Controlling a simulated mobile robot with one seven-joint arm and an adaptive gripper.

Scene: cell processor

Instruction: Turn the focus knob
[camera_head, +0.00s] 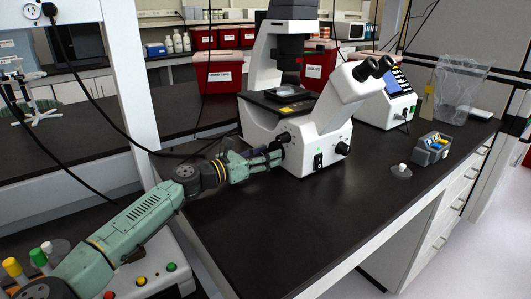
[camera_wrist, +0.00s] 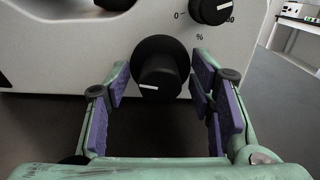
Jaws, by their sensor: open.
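The white microscope (camera_head: 322,120) stands on the black bench. In the wrist view a stepped black knob (camera_wrist: 160,70) with a white line on its face sticks out of the pale housing (camera_wrist: 90,50); I take it for the focus knob. My gripper (camera_wrist: 160,92) is open, with one purple-padded finger on each side of the knob. A gap shows between each pad and the knob, so neither seems to touch it. In the head view my gripper (camera_head: 277,153) is at the left side of the microscope base, and the knob between its fingers is hidden.
A smaller dial (camera_wrist: 209,10) marked 0 and % sits just above and right of the knob. A grey box with colored items (camera_head: 432,148) and a small white-topped piece (camera_head: 402,168) stand right. The front bench top is clear.

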